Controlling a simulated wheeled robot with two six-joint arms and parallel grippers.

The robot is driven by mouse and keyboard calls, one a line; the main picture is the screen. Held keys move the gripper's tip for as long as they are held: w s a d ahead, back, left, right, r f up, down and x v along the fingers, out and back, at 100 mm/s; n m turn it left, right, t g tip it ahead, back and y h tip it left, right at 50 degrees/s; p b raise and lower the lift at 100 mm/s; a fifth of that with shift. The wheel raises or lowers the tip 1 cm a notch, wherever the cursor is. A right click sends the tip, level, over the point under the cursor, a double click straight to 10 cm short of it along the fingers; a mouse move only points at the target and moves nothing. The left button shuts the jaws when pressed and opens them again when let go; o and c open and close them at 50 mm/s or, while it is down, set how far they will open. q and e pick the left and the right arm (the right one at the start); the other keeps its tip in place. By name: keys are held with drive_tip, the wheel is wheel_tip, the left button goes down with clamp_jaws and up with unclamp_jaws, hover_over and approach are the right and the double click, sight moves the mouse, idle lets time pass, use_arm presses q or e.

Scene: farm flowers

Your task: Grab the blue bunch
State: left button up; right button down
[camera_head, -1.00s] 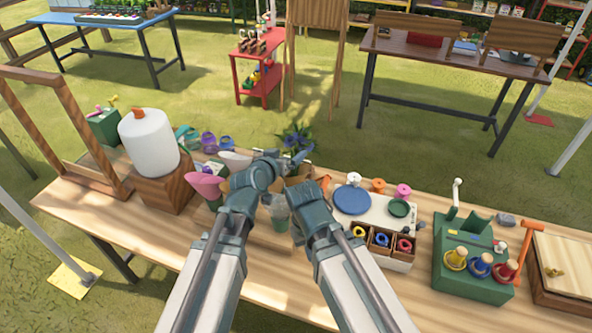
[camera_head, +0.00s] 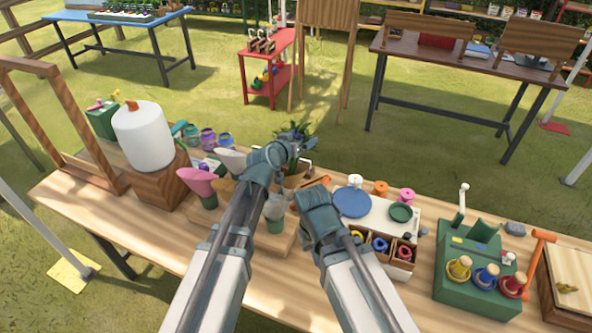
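A leafy green bunch with dark blue flowers (camera_head: 299,128) stands at the table's back edge, in the middle of the head view. My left gripper (camera_head: 293,148) is at the bunch, overlapping its lower part. My gripper hides the stems, so I cannot tell whether its fingers are around them. A tan pot (camera_head: 298,180) shows just below, partly hidden. My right gripper (camera_head: 318,196) is lower and to the right, in front of the pot. Its fingertips are too hidden to tell open from shut.
A white tank (camera_head: 143,135) stands left.

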use_arm(q)
drive_tip(key=shift+a, duration=0.1)
drive_tip(key=shift+c, duration=0.6)
clamp_jaws()
drive_tip(key=shift+w+r, duration=0.1)
